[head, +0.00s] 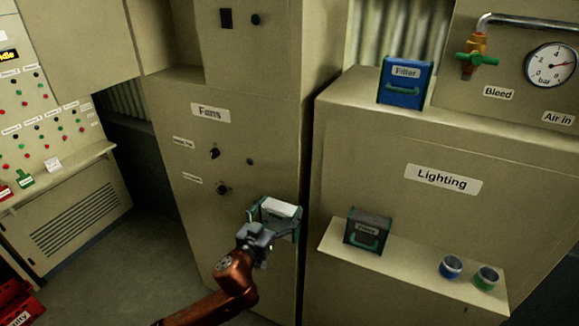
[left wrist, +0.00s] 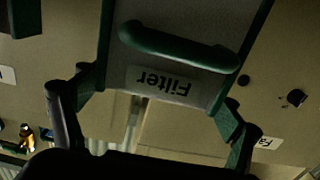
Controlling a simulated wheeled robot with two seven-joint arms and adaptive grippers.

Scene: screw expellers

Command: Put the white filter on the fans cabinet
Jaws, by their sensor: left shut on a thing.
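The white filter (head: 280,209), a pale box with green side frames, is in my left gripper (head: 265,237), in front of the lower right part of the fans cabinet (head: 225,155). My left gripper is shut on it. In the left wrist view the filter (left wrist: 190,60) fills the upper middle, its "Filter" label upside down and its green handle across the front. The gripper's fingers (left wrist: 155,125) show on either side of it. The fans cabinet is tall and beige, with a "Fans" label, knobs and a narrow ledge partway up. My right gripper is not in view.
A blue filter (head: 404,83) stands on top of the lighting cabinet (head: 400,195). A control panel (head: 35,120) is at left. Open floor lies at lower left.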

